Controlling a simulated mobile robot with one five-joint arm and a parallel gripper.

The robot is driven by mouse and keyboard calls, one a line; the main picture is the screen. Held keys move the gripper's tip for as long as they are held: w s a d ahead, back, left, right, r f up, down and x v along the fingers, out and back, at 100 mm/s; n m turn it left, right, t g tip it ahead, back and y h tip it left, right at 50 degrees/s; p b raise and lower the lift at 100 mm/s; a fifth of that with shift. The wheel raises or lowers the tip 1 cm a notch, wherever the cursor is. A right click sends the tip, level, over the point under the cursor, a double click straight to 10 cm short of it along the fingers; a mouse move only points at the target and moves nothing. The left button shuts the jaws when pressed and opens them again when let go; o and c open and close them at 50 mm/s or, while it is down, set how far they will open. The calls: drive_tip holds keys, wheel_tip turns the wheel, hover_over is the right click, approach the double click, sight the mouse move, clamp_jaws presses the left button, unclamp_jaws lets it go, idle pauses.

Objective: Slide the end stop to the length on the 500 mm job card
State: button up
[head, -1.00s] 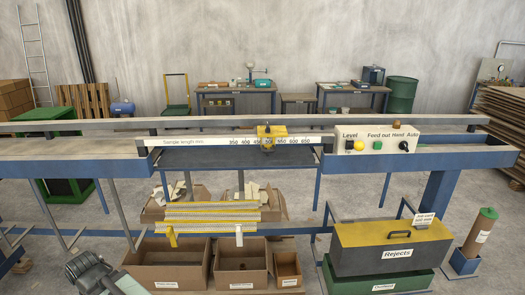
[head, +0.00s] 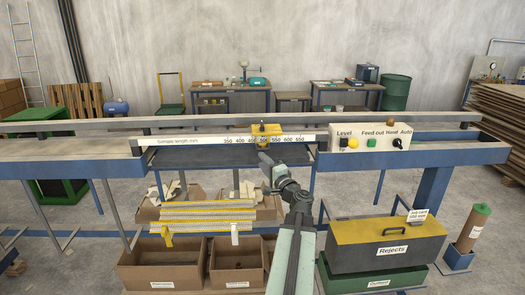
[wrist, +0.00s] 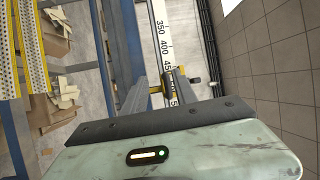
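The yellow end stop (head: 267,131) sits on the rail behind the white sample length scale (head: 190,139), by the 500 marking; the exact reading is too small to tell. Part of the yellow stop (wrist: 184,80) shows by the right finger; contact cannot be told. The job card (head: 418,215) stands on the rejects box.
A control panel (head: 370,137) with knobs and buttons is right of the scale. Below are open cardboard boxes (head: 160,268), stacked yellow-edged strips (head: 208,213) and the rejects box (head: 385,245). A dark shelf (head: 215,157) lies under the scale.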

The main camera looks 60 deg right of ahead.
sight(264, 150)
drive_tip(key=shift+m+h, duration=0.6)
drive_tip(key=w+d, duration=0.1)
drive_tip(key=d, duration=0.1)
drive_tip(key=w+d+r, duration=0.1)
drive_tip(key=w+d, duration=0.1)
drive_tip(key=w+d+r+p, duration=0.1)
drive_tip(key=d, duration=0.1)
drive_tip(key=shift+w, duration=0.15)
drive_tip(key=shift+f, duration=0.1)
clamp_jaws()
idle(0.8)
